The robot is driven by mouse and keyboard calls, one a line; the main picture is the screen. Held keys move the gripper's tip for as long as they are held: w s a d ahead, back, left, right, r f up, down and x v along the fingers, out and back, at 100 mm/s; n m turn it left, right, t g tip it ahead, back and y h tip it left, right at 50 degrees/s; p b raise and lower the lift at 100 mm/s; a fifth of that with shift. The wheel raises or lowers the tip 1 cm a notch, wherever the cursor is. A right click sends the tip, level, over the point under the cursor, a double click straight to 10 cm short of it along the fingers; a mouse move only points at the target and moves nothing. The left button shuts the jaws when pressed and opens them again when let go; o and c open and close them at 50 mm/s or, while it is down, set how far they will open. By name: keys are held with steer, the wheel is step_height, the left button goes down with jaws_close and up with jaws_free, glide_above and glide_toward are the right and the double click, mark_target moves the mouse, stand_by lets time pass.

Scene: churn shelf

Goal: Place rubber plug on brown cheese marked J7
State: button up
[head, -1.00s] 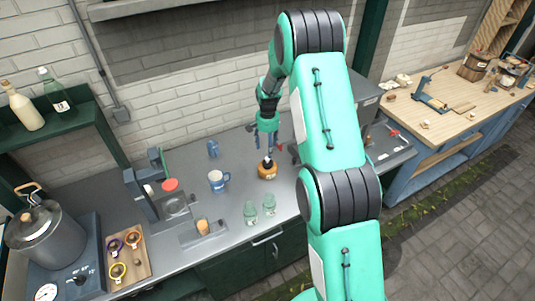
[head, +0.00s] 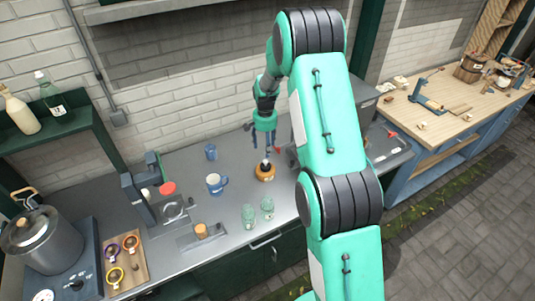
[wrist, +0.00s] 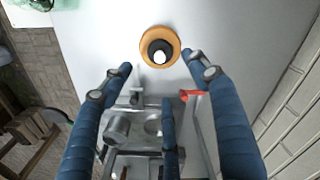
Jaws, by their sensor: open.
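An orange-brown round cheese (head: 264,175) stands on the grey counter. A dark plug with a pale top (head: 265,163) sits on the cheese. In the wrist view the cheese (wrist: 145,42) shows as a ring around the dark, white-topped plug (wrist: 160,49), near the top middle. No J7 marking can be read. My gripper (head: 266,148) is above the cheese, fingers pointing down. In the wrist view my gripper (wrist: 160,72) has its blue fingers spread, with nothing between them; the plug lies beyond the fingertips and looks clear of them.
A blue-and-white mug (head: 215,184), a blue cup (head: 210,152) and two green glasses (head: 257,211) stand left of and in front of the cheese. A tray with several rimmed pieces (head: 136,279) and a metal pot (head: 42,247) are further left. A wooden workbench (head: 460,100) is at right.

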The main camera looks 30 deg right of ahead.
steer(key=s+a+r+n+t, duration=0.1)
steer(key=s+a+r, duration=0.35)
steer(key=r, duration=0.55)
steer(key=s+a+r+n+t, duration=0.1)
steer(key=s+a+r+n, duration=0.1)
steer(key=s+a+r, duration=0.5)
steer(key=s+a+r+n+t, duration=0.1)
steer(key=s+r, duration=0.3)
steer(key=r, duration=0.8)
steer(key=s+a+r+n+t, duration=0.1)
steer(key=s+a+r, duration=0.1)
steer(key=s, duration=0.8)
steer(key=s+a+r+n, duration=0.2)
steer(key=s+a+r, duration=0.1)
steer(key=s, duration=0.7)
steer(key=s+a+r+n+t, duration=0.1)
steer(key=s+a, duration=0.3)
steer(key=s, duration=0.5)
steer(key=shift+s+r+n+t, duration=0.3)
steer(key=shift+s+r+n, duration=0.15)
steer(key=shift+r, duration=0.45)
steer(key=shift+w+f, duration=0.1)
steer(key=shift+f, duration=0.05)
step_height(320, 180, down, 15)
steer(key=b, duration=1.5)
steer(key=shift+r, duration=0.2)
